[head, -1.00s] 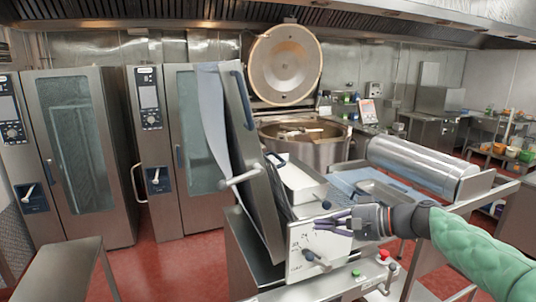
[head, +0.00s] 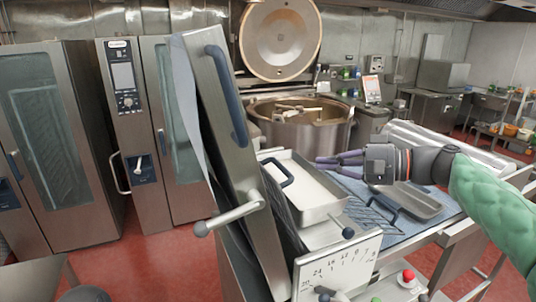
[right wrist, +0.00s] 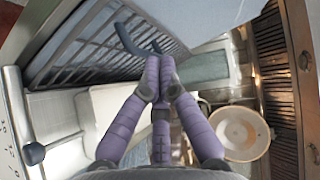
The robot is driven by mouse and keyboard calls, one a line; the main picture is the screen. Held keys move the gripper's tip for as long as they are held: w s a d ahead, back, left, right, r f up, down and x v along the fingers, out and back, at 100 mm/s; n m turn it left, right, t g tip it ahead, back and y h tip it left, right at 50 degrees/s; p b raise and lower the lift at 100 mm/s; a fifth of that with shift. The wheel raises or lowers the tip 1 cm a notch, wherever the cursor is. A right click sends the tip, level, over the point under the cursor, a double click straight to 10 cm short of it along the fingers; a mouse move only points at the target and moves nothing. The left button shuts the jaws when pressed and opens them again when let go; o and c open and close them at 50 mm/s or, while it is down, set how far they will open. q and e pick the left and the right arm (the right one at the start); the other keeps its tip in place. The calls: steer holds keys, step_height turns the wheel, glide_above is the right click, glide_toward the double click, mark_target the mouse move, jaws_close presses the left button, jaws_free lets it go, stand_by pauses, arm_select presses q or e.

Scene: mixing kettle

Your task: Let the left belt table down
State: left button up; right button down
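The left belt table (head: 235,150) stands raised and steeply tilted in the head view, with grey-blue belt cloth along its left side. A long blue handle (head: 228,85) is on its upper part, and a smaller dark handle (head: 277,171) juts from its right side. My right gripper (head: 322,166) points left toward this side. In the right wrist view, the fingertips (right wrist: 161,88) appear just below a dark handle (right wrist: 135,42) beside the table's slatted underside (right wrist: 85,50). My left gripper is out of view.
A white-bottomed tray (head: 315,190) lies below the gripper, near a dial panel (head: 335,272) with a dark lever knob. The kettle (head: 300,130) stands behind with its lid (head: 281,40) up. Ovens (head: 135,130) stand left, with open red floor before them.

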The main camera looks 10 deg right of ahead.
mark_target(268, 176)
steer(key=x, duration=0.9)
steer(key=shift+s+a+r, duration=0.1)
steer(key=shift+s+a, duration=0.05)
steer(key=shift+a, duration=0.15)
steer(key=a, duration=0.3)
steer(key=shift+s+f, duration=0.35)
steer(key=shift+f, duration=0.05)
steer(key=shift+s+a+f, duration=0.1)
steer(key=shift+s+a, duration=0.05)
steer(key=shift+a, duration=0.35)
steer(key=shift+a, duration=0.1)
